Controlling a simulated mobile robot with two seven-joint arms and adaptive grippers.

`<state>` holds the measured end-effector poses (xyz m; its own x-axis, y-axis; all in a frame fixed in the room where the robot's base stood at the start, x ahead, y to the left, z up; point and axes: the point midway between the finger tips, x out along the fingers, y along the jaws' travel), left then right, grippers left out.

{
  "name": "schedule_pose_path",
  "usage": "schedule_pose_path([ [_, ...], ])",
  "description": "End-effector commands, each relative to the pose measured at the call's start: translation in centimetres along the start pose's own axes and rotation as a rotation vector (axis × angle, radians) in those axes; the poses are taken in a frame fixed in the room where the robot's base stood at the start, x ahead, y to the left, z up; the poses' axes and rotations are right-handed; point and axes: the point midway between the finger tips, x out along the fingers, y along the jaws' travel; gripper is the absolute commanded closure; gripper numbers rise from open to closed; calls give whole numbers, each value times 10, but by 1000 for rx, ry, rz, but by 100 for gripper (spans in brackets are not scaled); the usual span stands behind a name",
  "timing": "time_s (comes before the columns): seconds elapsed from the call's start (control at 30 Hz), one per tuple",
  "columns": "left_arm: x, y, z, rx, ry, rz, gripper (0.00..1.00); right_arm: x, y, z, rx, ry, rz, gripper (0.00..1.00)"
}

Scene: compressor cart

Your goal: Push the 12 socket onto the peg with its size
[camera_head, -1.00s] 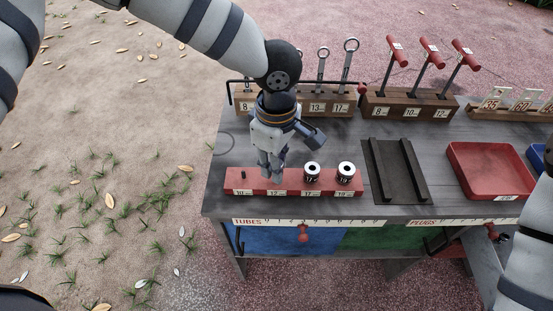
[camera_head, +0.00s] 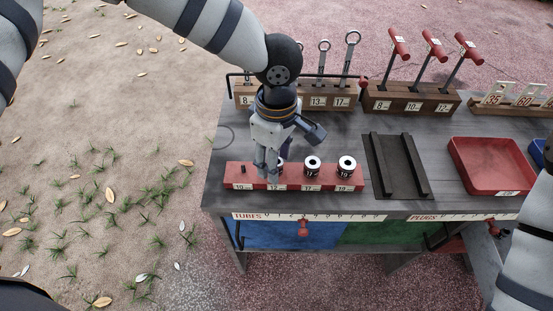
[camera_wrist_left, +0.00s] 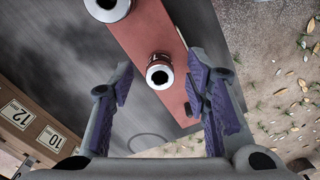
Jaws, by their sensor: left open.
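The red peg rail (camera_head: 322,188) lies near the front left of the bench, with size labels along its front. The 12 socket (camera_head: 282,163) is on the rail at the second label from the left, partly hidden by my left gripper (camera_head: 268,174). In the left wrist view this socket (camera_wrist_left: 158,72) shows its open top and stands on the red rail (camera_wrist_left: 150,28). My left gripper (camera_wrist_left: 160,92) is open there, its fingers apart and not holding it. How far down it sits, I cannot tell. My right gripper is out of view.
Two more sockets (camera_head: 312,165) (camera_head: 346,167) stand to the right on the rail. A bare short peg (camera_head: 243,169) is at its left end. A black tray (camera_head: 398,166) and a red tray (camera_head: 492,165) lie to the right. Wooden tool racks (camera_head: 411,100) stand behind.

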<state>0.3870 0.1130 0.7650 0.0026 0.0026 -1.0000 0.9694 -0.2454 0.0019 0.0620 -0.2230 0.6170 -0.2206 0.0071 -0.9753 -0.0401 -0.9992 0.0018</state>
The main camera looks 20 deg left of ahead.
Motion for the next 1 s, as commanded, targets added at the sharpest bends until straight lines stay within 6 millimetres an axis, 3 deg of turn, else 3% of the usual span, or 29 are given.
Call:
schedule_pose_path([
  [0.2,-59,1,0,-2,-2,7,57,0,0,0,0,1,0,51],
  [0.4,-100,0,0,-1,-1,4,57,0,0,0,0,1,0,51],
  [0.57,-111,0,0,0,0,1,57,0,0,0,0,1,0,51],
  [1.0,-111,0,0,0,0,2,57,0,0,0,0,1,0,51],
])
